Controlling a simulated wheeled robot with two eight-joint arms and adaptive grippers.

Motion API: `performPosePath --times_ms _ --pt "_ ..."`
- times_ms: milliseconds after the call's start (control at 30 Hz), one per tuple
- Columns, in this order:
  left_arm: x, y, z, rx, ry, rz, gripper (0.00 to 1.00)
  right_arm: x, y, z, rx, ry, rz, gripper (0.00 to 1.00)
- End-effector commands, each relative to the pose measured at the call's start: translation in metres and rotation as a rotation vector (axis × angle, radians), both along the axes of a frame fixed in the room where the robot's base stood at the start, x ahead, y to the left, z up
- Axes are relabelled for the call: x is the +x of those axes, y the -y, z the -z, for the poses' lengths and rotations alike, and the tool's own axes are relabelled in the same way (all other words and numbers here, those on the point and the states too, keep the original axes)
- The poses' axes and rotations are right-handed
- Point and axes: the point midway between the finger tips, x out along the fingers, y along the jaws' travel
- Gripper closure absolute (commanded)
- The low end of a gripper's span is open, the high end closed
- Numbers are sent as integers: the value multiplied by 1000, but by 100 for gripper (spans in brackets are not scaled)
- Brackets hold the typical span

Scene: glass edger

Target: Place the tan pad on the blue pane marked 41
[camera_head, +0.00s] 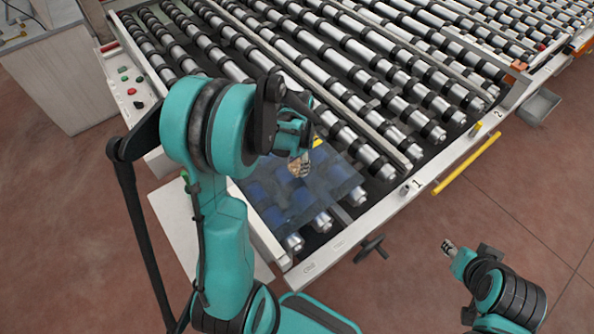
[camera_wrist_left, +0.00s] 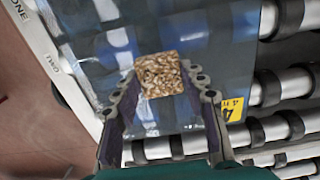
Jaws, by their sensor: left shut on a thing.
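The tan pad (camera_head: 299,165) is a small speckled square, and it also shows in the left wrist view (camera_wrist_left: 160,75). My left gripper (camera_head: 299,163) is shut on it, with a finger on each side in the left wrist view (camera_wrist_left: 162,90). The pad is over the see-through blue pane (camera_head: 338,178), which lies on the rollers; I cannot tell whether they touch. A yellow label (camera_wrist_left: 233,108) on the pane bears the number 41. My right gripper (camera_head: 448,246) is off to the lower right, away from the pane, and its jaws are too small to read.
The roller conveyor (camera_head: 400,188) fills the back, with a pale frame and a black hand knob (camera_head: 371,249) at its front. A yellow bar (camera_head: 467,163) sticks out at the right. Red, green and black buttons (camera_head: 131,91) are on the left panel.

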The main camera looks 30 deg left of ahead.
Motion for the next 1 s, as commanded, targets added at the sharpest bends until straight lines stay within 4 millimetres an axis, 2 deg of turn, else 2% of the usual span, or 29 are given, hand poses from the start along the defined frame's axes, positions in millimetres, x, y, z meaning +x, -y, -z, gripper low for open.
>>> performPosePath --times_ms 67,333,767,800,867,1000 --pt "0 -4 4 0 0 -1 70 0 0 1 0 0 0 61" --pt "0 -4 40 0 0 0 70 0 0 8 0 0 0 61" --pt "0 -3 46 0 0 0 70 0 0 13 0 0 0 61" --pt "0 -3 45 0 0 0 50 0 0 12 0 0 0 61" --pt "0 -3 45 0 0 0 37 0 0 11 0 0 0 61" --pt "0 -3 45 0 0 0 37 0 0 11 0 0 0 61"
